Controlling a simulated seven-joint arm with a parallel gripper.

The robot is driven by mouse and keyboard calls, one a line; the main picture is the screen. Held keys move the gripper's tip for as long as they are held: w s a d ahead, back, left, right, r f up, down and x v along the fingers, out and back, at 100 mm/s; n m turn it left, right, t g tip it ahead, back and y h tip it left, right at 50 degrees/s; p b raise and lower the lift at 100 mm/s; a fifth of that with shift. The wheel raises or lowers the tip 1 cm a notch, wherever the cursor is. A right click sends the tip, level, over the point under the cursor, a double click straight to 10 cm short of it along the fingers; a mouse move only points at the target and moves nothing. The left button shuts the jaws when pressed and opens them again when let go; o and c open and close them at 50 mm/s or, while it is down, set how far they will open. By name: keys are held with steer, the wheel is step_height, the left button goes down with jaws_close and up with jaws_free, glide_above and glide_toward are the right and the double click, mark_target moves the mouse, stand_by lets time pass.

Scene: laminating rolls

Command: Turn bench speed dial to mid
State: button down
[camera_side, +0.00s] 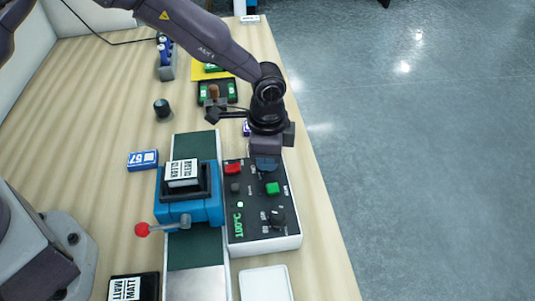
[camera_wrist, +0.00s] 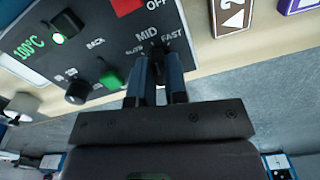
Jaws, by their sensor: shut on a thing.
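The speed dial (camera_wrist: 158,48) is a small dark knob on the black control panel (camera_wrist: 100,48), with SLOW, MID and FAST printed around it in the wrist view. My gripper (camera_wrist: 157,62) points at the panel, its blue-grey fingers close together and shut on the dial. The fingers cover much of the dial, and I cannot tell which label its pointer faces. In the side view my gripper (camera_side: 266,163) is at the far right end of the control box (camera_side: 262,205) and hides the dial there.
The panel has a red button (camera_side: 233,168), a green button (camera_side: 272,188), a black knob (camera_side: 277,217) and a 100°C readout (camera_side: 239,226). A blue laminating press (camera_side: 190,210) with a red-tipped lever (camera_side: 142,229) stands left. A white tray (camera_side: 265,283) lies in front.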

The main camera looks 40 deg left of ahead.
steer(key=shift+n, duration=1.1)
steer(key=c, duration=1.1)
jaws_free()
steer(key=shift+c, duration=0.2)
steer(key=shift+r, duration=0.1)
step_height(320, 180, up, 13)
steer(key=shift+n, duration=0.3)
